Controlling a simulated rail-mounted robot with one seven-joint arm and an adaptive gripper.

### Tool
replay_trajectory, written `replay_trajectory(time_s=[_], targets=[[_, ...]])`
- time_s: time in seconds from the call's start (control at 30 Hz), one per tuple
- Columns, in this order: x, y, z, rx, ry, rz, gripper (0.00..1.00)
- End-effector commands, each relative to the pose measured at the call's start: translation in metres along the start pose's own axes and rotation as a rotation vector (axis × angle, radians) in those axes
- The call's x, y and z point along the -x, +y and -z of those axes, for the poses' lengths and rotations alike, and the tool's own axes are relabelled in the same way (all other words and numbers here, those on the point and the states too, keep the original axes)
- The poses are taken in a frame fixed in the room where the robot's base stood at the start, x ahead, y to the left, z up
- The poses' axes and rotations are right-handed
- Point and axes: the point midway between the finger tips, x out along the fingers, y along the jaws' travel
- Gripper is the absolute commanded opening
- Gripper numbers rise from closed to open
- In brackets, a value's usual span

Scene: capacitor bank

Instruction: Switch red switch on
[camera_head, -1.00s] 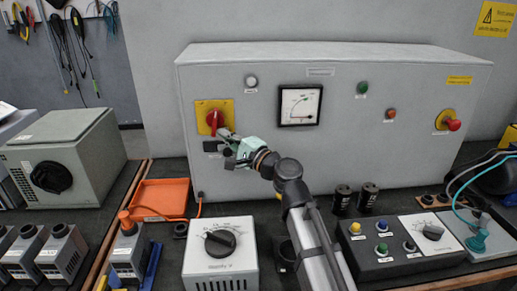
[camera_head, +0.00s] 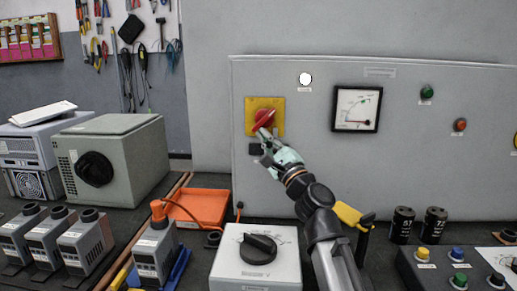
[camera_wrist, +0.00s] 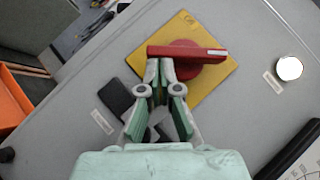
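The red switch (camera_head: 264,119) is a rotary handle on a yellow square plate (camera_head: 277,103) at the left of the grey cabinet front. In the head view its handle lies diagonally, upper right to lower left. In the wrist view the red handle (camera_wrist: 192,53) runs across the plate, its white mark at the right end. My gripper (camera_head: 264,135) is at the handle's lower left end. In the wrist view its fingertips (camera_wrist: 160,62) are close together against the side of the handle's left end, not around it. The white lamp (camera_head: 305,79) beside the switch is bright.
An orange tray (camera_head: 200,206) and a dial box (camera_head: 257,270) stand on the bench below.

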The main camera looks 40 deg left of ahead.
Motion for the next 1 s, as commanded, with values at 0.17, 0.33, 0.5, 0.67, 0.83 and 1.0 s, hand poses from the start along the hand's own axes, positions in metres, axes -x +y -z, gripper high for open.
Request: replay_trajectory(time_s=[0.17, 0.33, 0.5, 0.67, 0.83, 1.0], targets=[[0.001, -0.002, 0.004, 0.004, 0.004, 0.002, 0.0], [0.001, -0.003, 0.004, 0.005, 0.005, 0.002, 0.0], [0.001, -0.003, 0.004, 0.005, 0.005, 0.001, 0.0], [0.002, -0.003, 0.003, 0.005, 0.004, 0.001, 0.0], [0.01, -0.003, 0.003, 0.005, 0.005, 0.002, 0.0], [0.032, -0.003, 0.003, 0.005, 0.006, 0.002, 0.0]])
